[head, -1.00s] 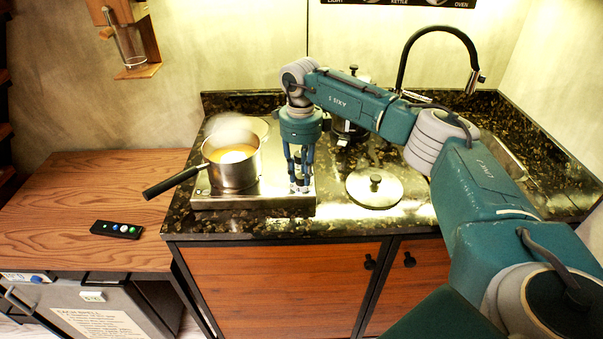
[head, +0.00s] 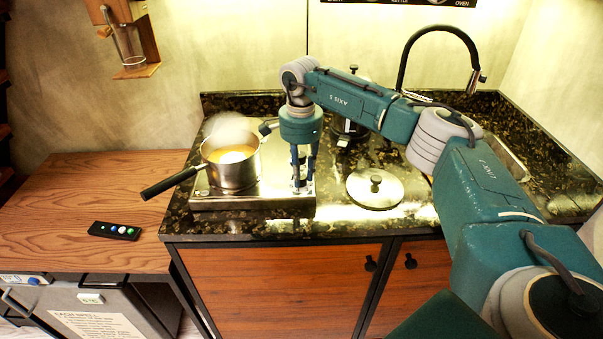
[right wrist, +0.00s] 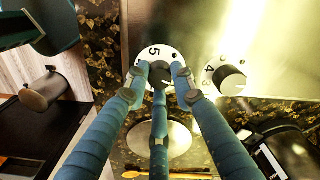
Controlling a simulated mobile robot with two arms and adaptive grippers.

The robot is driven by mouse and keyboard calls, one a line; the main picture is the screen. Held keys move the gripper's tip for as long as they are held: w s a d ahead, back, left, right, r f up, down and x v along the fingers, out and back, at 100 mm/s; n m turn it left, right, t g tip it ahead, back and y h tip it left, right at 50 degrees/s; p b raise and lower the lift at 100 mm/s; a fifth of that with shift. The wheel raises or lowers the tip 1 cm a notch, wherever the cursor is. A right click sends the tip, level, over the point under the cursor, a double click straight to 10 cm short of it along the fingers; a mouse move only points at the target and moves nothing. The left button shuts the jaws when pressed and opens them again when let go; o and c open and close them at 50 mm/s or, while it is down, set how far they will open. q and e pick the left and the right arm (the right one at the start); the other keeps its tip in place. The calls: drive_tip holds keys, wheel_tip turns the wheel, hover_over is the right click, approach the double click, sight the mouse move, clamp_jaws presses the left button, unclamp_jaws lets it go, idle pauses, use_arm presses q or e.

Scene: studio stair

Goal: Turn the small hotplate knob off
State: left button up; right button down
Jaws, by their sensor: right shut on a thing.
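The steel hotplate (head: 250,201) lies on the dark stone counter. Two round knobs with white numbered dials show in the right wrist view. My right gripper (head: 300,186) points down at the hotplate's right part. In the right wrist view its blue fingers (right wrist: 159,78) are closed around one knob (right wrist: 157,54), whose dial shows a 5; the fingers hide much of this knob. The other knob (right wrist: 230,78), with 3 and 4 readable on its dial, is free, to the right in that view. I cannot tell which knob is the small hotplate's. My left gripper is not in view.
A steaming pot (head: 232,171) of orange liquid stands on the hotplate's left, its black handle jutting over the wooden surface (head: 80,200). A lid (head: 375,190) lies right of the hotplate. A dark kettle-like vessel (head: 346,128) stands behind my gripper. A black tap (head: 440,30) is at the right.

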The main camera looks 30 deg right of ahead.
drive_tip(key=shift+w+a+r+n, duration=0.1)
drive_tip(key=shift+n, duration=1.05)
drive_tip(key=shift+a+r+n, duration=0.1)
drive_tip(key=shift+n, duration=1.05)
drive_tip(key=shift+f, duration=0.1)
drive_tip(key=c, duration=1.5)
unclamp_jaws()
drive_tip(key=shift+o, duration=0.2)
wheel_tip(320, 180, up, 12)
drive_tip(key=shift+a, duration=0.1)
